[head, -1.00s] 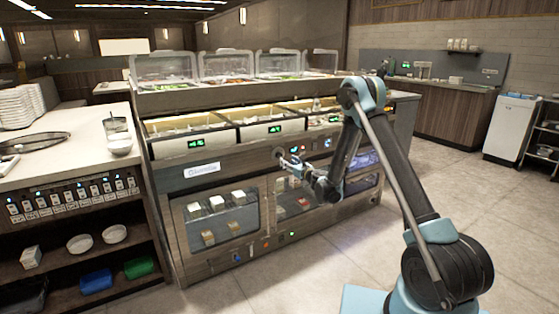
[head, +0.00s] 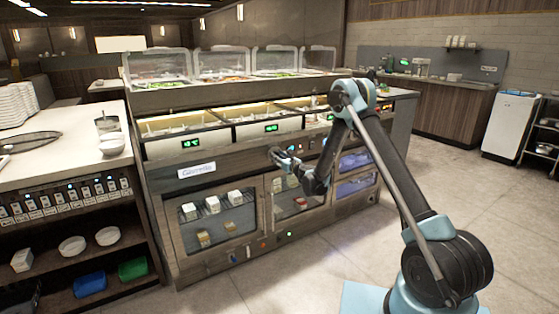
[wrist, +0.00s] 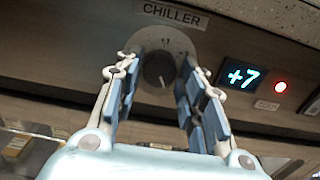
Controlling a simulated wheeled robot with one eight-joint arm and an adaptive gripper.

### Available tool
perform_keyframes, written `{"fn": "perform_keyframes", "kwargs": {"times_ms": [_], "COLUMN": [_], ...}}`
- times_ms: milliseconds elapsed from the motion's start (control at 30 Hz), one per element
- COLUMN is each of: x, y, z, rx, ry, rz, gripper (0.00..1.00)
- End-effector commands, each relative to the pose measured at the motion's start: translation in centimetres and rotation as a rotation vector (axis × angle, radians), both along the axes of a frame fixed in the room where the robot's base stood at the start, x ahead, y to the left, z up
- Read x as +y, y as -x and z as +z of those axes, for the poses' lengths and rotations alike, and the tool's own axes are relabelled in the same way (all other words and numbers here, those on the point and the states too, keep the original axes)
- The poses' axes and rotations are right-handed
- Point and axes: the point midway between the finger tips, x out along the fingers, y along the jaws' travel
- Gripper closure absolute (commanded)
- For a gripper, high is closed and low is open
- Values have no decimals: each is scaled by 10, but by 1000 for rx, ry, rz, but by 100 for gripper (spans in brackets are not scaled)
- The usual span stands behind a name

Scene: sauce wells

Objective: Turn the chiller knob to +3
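The chiller knob (wrist: 158,69) is a dark round knob on a pale round dial plate, below a label reading CHILLER (wrist: 176,15) in the wrist view. The lit display (wrist: 240,75) to its right reads +7. My gripper (wrist: 160,64) is open, with one blue-padded finger on each side of the knob. Gaps show between the knob and the fingers; whether either finger touches the dial plate I cannot tell. In the head view my gripper (head: 273,154) is at the front panel of the sauce counter (head: 232,152), and the knob is hidden.
A red light (wrist: 281,87) sits right of the display. Glass doors (head: 222,222) are below the panel, and food wells with clear lids (head: 158,64) are above. A side counter (head: 70,150) stands left. Open floor (head: 290,275) lies in front.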

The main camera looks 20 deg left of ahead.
Motion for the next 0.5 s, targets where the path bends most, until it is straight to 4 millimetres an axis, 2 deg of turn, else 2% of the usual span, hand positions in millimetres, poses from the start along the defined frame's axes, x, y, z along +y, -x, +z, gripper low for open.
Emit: {"fn": "perform_keyframes", "kwargs": {"times_ms": [33, 100, 500], "x": [1, 1, 2], "y": [0, 1, 1], "z": [0, 0, 0], "rx": [0, 0, -37], "ry": [0, 0, 32], "rz": [1, 1, 2], "gripper": [84, 94, 94]}}
